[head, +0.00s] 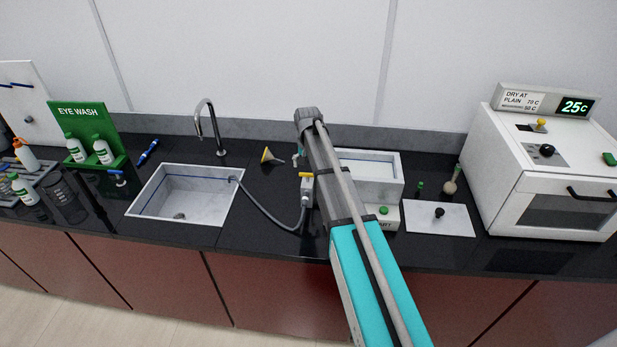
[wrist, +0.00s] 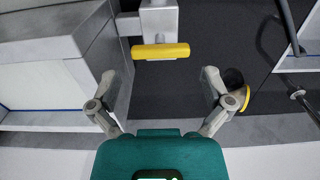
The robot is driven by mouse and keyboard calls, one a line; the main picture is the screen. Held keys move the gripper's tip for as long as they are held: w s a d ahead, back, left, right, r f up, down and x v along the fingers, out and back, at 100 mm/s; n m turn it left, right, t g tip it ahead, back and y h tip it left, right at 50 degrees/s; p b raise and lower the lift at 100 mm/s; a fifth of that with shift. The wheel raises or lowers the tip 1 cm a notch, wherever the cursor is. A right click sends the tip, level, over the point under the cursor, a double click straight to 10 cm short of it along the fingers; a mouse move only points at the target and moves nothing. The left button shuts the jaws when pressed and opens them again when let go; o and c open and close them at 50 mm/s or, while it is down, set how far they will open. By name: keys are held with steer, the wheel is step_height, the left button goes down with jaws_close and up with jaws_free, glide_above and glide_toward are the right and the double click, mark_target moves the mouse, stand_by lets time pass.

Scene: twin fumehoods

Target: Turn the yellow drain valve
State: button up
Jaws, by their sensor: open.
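The yellow drain valve handle (head: 306,174) sits on a grey valve body (head: 307,188) beside the white bath box (head: 385,178). In the wrist view the yellow handle (wrist: 160,51) lies crosswise, just beyond and between my fingertips. My gripper (wrist: 159,74) is open with both fingers spread, and nothing is between them. The fingers look apart from the handle. In the head view my arm covers part of the bath box, and the gripper is mostly hidden behind the wrist.
A grey hose (head: 268,213) runs from the valve into the sink (head: 165,207). A yellow-rimmed funnel (head: 270,156) lies near the valve; it also shows beside my right finger in the wrist view (wrist: 235,90). A white oven (head: 545,165) stands at the right.

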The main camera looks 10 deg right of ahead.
mark_target(308, 177)
steer(key=shift+f+b, duration=1.2)
steer(key=shift+f, duration=0.3)
steer(key=c, duration=0.7)
steer(key=shift+d, duration=0.1)
steer(key=shift+c, duration=0.6)
